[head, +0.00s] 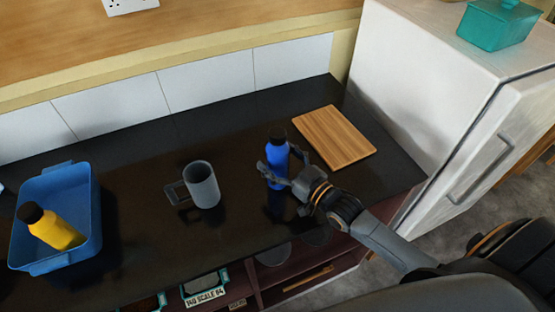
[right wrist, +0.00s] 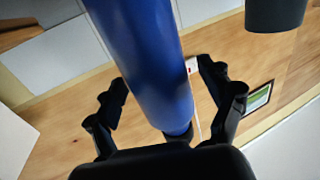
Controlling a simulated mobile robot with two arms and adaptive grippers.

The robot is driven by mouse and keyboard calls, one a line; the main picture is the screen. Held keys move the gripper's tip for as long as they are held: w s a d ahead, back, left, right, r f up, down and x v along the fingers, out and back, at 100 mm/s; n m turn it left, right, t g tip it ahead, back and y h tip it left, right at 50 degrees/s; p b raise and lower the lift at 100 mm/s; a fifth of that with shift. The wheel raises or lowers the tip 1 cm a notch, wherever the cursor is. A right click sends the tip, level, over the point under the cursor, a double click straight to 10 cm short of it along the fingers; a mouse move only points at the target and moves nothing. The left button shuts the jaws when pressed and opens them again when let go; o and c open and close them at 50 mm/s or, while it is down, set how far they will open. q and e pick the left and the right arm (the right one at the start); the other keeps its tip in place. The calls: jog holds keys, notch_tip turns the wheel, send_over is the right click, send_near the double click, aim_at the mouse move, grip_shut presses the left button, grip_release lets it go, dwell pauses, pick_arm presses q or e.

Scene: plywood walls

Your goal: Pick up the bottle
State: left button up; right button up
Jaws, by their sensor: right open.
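A blue bottle (head: 278,158) with a black cap stands upright on the dark countertop. My right gripper (head: 280,165) reaches it from the lower right, with its fingers spread on either side of the bottle. The right wrist view shows the blue bottle (right wrist: 150,60) large between the two open fingers, with gaps visible beside it; the gripper (right wrist: 165,88) is not closed on it. A second bottle, yellow with a black cap (head: 54,230), lies tilted in a blue tray at the left. My left gripper is out of view.
A grey mug (head: 203,185) stands left of the blue bottle. A wooden cutting board (head: 335,137) lies behind it to the right. The blue tray (head: 88,240) is at the far left. A white fridge (head: 425,75) bounds the counter on the right, with a teal container (head: 495,27) on top.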

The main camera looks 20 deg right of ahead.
jog(key=shift+c, duration=0.4)
jog(key=c, duration=1.4)
jog(key=shift+r, duration=0.1)
jog(key=shift+c, duration=0.7)
